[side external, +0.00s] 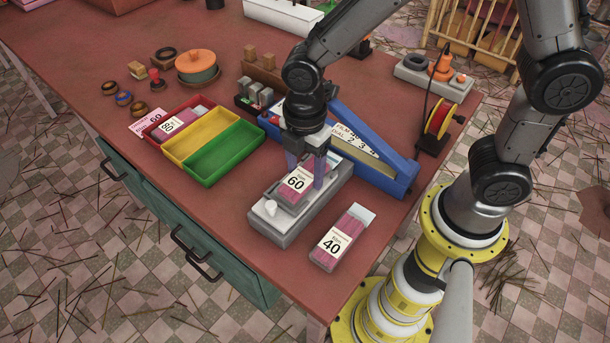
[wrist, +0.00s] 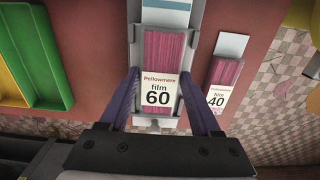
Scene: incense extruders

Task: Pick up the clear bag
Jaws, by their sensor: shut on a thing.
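A clear bag of pink sticks labelled 60 (side external: 297,183) lies on a grey scale-like device on the table. My gripper (side external: 308,172) is over this device with its purple fingers on either side of the bag, shut on it. In the wrist view the 60 bag (wrist: 160,62) is between the two fingers (wrist: 163,100), its label facing up. A second clear bag, labelled 40 (side external: 340,238), lies flat on the table to the right of the device; it also shows in the wrist view (wrist: 226,74). A bag labelled 80 (side external: 172,124) lies in the red tray.
The grey device (side external: 270,224) stands near the table's front edge. Red, yellow (side external: 200,137) and green (side external: 226,152) trays are to its left. A blue sloped gauge (side external: 385,165) stands close behind on the right, with a red spool (side external: 437,120) beyond it.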

